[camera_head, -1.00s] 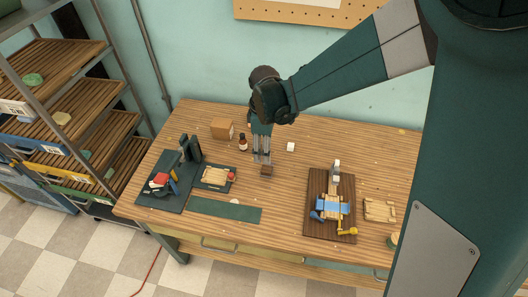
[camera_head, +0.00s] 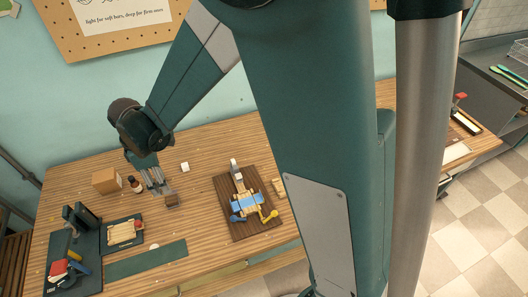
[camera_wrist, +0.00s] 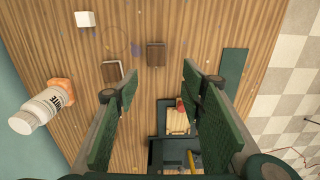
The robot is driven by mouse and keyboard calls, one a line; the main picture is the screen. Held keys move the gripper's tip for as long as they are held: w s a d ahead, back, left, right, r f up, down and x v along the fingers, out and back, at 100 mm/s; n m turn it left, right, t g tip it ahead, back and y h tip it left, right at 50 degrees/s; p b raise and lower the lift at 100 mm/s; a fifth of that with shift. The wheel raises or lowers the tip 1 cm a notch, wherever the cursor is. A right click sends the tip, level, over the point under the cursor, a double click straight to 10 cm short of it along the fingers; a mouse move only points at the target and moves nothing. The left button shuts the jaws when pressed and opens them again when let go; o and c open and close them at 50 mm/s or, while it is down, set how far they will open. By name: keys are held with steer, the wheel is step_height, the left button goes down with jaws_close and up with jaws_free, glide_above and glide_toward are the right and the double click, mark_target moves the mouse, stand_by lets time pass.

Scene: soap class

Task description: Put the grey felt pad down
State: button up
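I cannot pick out a grey felt pad in any view. My gripper (camera_head: 160,187) hangs above the middle-left of the workbench (camera_head: 205,210). In the wrist view the gripper (camera_wrist: 158,80) has its green-padded fingers wide apart, with nothing held between them. A small brown block (camera_wrist: 156,54) lies on the bench beyond the fingertips. A second brown piece (camera_wrist: 112,71) with a pale edge lies near the left fingertip, partly hidden. In the head view a brown block (camera_head: 171,201) shows just below the gripper.
Bare wood lies between.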

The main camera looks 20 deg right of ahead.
steer(key=s+d+r+m+t+y, duration=0.15)
steer(key=d+r+m, duration=0.25)
steer(key=d+r, duration=0.4)
steer(key=s+d+r+m+t+h, duration=0.1)
steer(key=s+d+r+m, duration=0.2)
steer(key=d+r, duration=0.45)
steer(key=s+d+r+m+t, duration=0.2)
steer(key=s+d+m, duration=0.3)
steer(key=s+d, duration=0.2)
steer(key=s+d+r+m+t, duration=0.2)
steer(key=s+d+m, duration=0.3)
steer(key=d, duration=0.6)
steer(key=shift+s+d+m+t, duration=0.35)
steer(key=shift+s+d+m, duration=0.05)
steer(key=shift+s, duration=0.55)
steer(key=shift+f+b, duration=1.2)
steer(key=shift+b, duration=0.05)
